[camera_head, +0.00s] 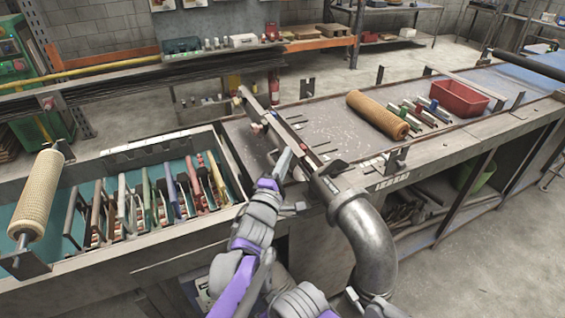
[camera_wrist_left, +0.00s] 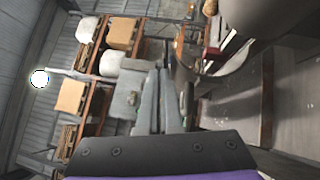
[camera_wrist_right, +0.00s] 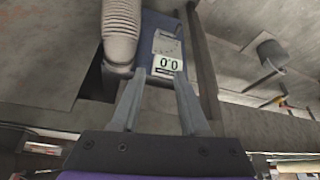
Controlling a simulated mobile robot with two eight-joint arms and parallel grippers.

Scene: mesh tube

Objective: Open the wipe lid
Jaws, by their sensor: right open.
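I cannot pick out the wipe lid with certainty. A narrow metal rail assembly (camera_head: 268,124) with a red knob runs along the near left part of the bench top. My left gripper (camera_head: 283,165) is at the near end of this rail, by the bench's front edge; whether it touches is unclear. Its fingers lie close together in the left wrist view (camera_wrist_left: 160,85), with nothing clearly between them. My right gripper (camera_wrist_right: 158,85) is open and empty, low by the bench front. A blue device with a display (camera_wrist_right: 165,50) is beyond its fingertips.
A thick grey pipe elbow (camera_head: 365,235) stands out from the bench front beside my arms. A mesh roll (camera_head: 377,114) and a red bin (camera_head: 460,98) are on the bench. A teal tray with upright plates (camera_head: 120,210) and another mesh roll (camera_head: 40,192) are at left.

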